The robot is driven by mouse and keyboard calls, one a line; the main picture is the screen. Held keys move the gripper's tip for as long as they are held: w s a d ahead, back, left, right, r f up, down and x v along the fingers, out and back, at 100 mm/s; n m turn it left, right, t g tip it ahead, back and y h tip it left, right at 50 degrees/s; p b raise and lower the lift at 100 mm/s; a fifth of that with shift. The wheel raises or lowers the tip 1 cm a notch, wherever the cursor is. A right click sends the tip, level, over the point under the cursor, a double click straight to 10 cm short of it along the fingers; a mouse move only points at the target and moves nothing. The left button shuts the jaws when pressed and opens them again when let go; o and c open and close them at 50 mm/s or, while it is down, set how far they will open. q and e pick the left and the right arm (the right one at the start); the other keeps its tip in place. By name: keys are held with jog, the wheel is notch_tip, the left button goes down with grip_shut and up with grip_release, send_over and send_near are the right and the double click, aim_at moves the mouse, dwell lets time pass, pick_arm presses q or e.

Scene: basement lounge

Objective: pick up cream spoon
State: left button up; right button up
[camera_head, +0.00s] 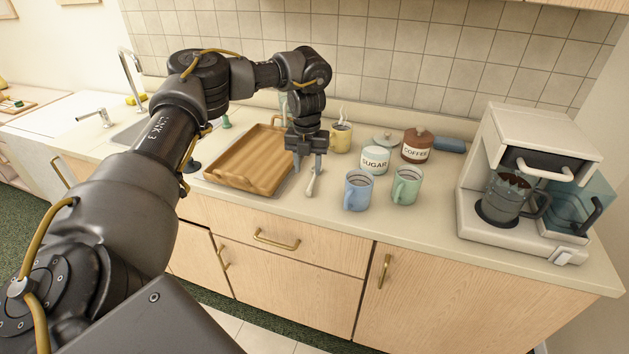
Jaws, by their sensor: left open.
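The cream spoon (311,186) lies on the counter between the wooden tray and the blue mug, its near end showing below my gripper. My left gripper (306,168) points down over the spoon. Its two fingers are apart, and the spoon's far part is hidden behind or between them. I cannot tell whether the fingers touch it. My right gripper is out of view.
The wooden tray (222,178) is close on the left. A blue mug (357,192), a green mug (406,187), the sugar jar (375,160), the coffee jar (417,147) and a steaming yellow mug (341,138) stand to the right. A coffee maker (480,219) fills the right end.

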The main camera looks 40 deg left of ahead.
aim_at(309, 189)
pick_arm(q)
jog(key=f, duration=0.3)
jog(key=shift+w, duration=0.25)
jog(key=shift+s+d, duration=0.1)
jog(key=f+p, duration=0.1)
jog(key=f, duration=0.1)
jog(key=f+p, duration=0.1)
jog(key=f, duration=0.1)
jog(key=shift+s+f, duration=0.2)
jog(key=shift+f, duration=0.05)
jog(key=shift+d+f, duration=0.1)
jog(key=shift+f, duration=0.15)
grip_shut()
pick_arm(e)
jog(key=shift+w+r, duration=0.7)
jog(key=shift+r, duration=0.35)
pick_arm(q)
jog(key=shift+r, duration=0.1)
